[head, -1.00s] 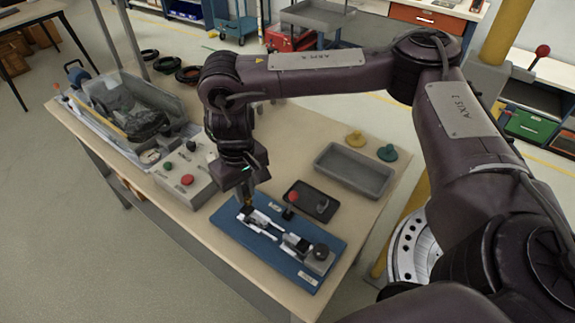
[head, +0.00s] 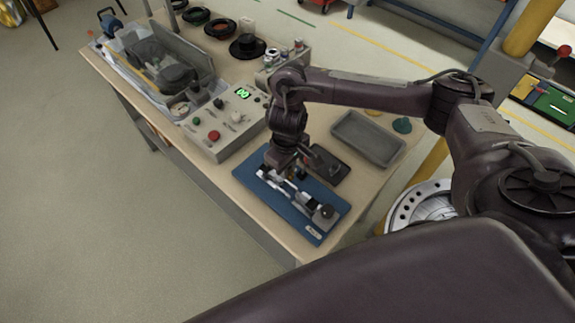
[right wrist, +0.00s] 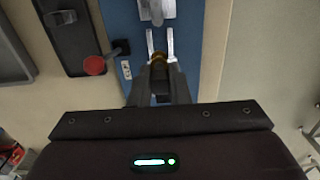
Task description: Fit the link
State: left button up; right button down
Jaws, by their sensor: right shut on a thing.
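A blue board (head: 310,236) lies near the table's front edge and carries a pale metal track fixture with a dark round knob (head: 326,211) at its right end. My right gripper (head: 275,172) points down at the fixture's left end. In the right wrist view my right gripper (right wrist: 158,62) is shut on a small brass-coloured piece (right wrist: 158,56), between two pale prongs (right wrist: 171,44) of the fixture. The fingers hide most of the piece; I cannot tell whether it is seated or whether it is the link. My left gripper is out of view.
A black tray (right wrist: 84,40) with a red knob (right wrist: 94,66) sits beside the board. A grey bin (head: 368,140) stands behind it. A control box (head: 222,124) with a green display stands left of the board. A clear parts case (head: 150,60) is at the far left.

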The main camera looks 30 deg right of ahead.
aim_at(288, 190)
jog(key=shift+s+r+p, duration=0.15)
jog(key=shift+p, duration=0.55)
notch_tip(288, 190, down, 2)
jog(key=shift+f+b, duration=0.1)
jog(key=shift+b, duration=0.65)
jog(key=shift+f+b, duration=1)
jog(key=shift+f, duration=0.95)
jog(key=shift+p, duration=0.5)
jog(key=shift+p, duration=0.5)
